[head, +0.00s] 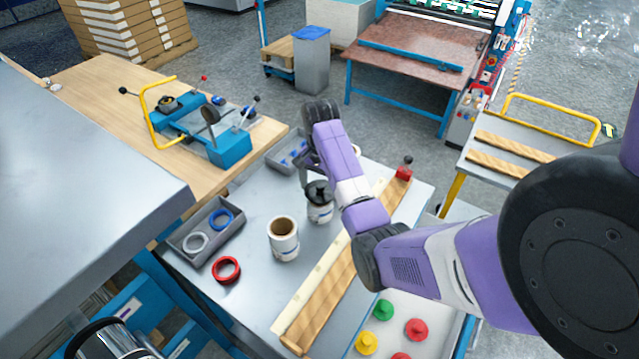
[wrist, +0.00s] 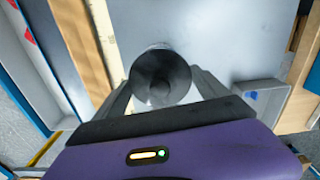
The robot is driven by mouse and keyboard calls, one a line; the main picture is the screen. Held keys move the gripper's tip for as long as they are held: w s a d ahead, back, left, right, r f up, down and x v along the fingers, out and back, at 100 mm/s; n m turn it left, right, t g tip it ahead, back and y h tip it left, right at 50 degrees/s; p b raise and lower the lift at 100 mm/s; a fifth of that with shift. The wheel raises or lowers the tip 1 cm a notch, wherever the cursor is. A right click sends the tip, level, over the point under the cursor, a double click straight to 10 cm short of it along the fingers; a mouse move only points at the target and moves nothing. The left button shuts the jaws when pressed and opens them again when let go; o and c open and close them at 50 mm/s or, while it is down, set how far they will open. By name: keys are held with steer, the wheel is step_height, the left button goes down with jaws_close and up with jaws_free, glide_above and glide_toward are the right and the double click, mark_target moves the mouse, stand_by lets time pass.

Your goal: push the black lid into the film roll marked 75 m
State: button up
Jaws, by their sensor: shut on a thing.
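The black lid (head: 319,191) is at the top of a white film roll (head: 320,212) in the head view. I cannot tell how deep it sits in the core. In the wrist view the lid (wrist: 160,72) is a dark round cup between the two fingers of my gripper (wrist: 163,86), which is shut on it. The roll below is mostly hidden there. A second film roll (head: 284,246) stands upright to the left and nearer, its brown core open. The markings on both rolls are too small to read.
A grey tray (head: 183,243) with blue and white rings and a red ring (head: 227,269) lie to the left. A long wooden strip (head: 325,308) runs along the right of the rolls. Colored knobs (head: 383,310) stand at the front right. Grey table (head: 240,312) is bare in front.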

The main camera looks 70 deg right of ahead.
steer(key=shift+f, duration=1.4)
steer(key=shift+f, duration=0.25)
